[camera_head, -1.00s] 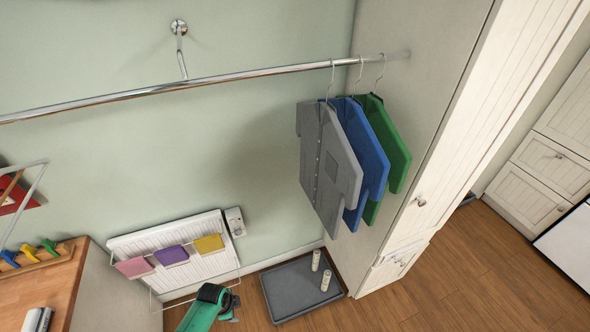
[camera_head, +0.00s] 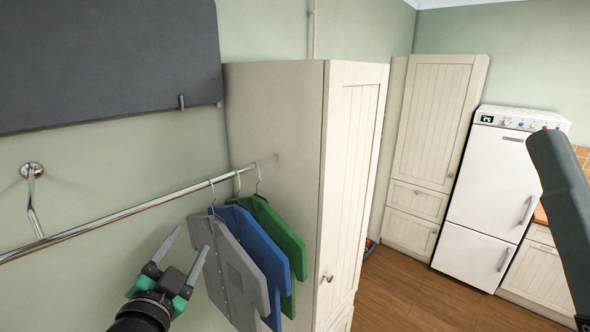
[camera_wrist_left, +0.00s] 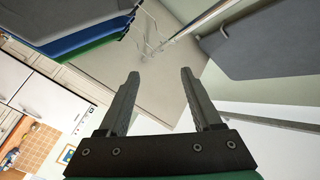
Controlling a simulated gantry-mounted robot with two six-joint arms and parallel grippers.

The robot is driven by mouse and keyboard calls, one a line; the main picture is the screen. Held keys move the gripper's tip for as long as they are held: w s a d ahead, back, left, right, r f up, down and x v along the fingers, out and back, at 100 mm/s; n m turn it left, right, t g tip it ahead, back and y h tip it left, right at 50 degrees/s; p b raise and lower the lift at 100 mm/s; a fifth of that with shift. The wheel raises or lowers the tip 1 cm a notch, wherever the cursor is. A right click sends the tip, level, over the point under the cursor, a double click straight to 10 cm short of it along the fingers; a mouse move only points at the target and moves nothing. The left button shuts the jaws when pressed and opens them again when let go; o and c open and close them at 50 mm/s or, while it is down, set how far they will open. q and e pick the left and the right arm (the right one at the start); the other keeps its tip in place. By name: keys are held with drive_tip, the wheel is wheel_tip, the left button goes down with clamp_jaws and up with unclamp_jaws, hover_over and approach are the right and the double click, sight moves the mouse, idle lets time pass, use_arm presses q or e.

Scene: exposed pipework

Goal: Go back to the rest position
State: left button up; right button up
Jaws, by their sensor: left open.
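My left gripper (camera_head: 182,249) is open and empty, raised in front of the wall just left of the grey shirt (camera_head: 229,275). Its two spread fingers also show in the left wrist view (camera_wrist_left: 158,78), with nothing between them. Grey, blue (camera_head: 262,248) and green (camera_head: 281,236) shirts hang on hangers from the metal rail (camera_head: 120,216). In the head view I cannot tell whether a fingertip touches the grey shirt. A dark link of my own right arm shows at the right edge; the right gripper is out of view.
A tall cream cabinet (camera_head: 351,170) stands at the rail's right end. A dark grey panel (camera_head: 100,60) is on the wall above the rail. A white fridge (camera_head: 490,180) and another cabinet (camera_head: 438,120) stand farther back. The wooden floor (camera_head: 400,290) between is clear.

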use_arm(q)
drive_tip(key=s+d+r+n+t+h, duration=0.1)
drive_tip(key=s+d+r+t, duration=0.15)
drive_tip(key=s+r, duration=0.45)
drive_tip(key=s+d+r+n+t, duration=0.1)
drive_tip(key=s+r+t, duration=0.25)
drive_tip(key=r, duration=0.85)
drive_tip(key=s+r+n+t, duration=0.1)
drive_tip(key=s+r+n, duration=0.2)
drive_tip(key=s, duration=0.3)
drive_tip(key=s+r+n+t+h, duration=0.1)
drive_tip(key=s+r+n+t, duration=0.1)
drive_tip(key=s, duration=0.4)
wheel_tip(320, 180, up, 2)
drive_tip(key=shift+a+r+n+p, duration=0.1)
drive_tip(key=shift+a+n+p, duration=0.2)
drive_tip(key=shift+a+n, duration=0.15)
drive_tip(key=shift+s, duration=0.1)
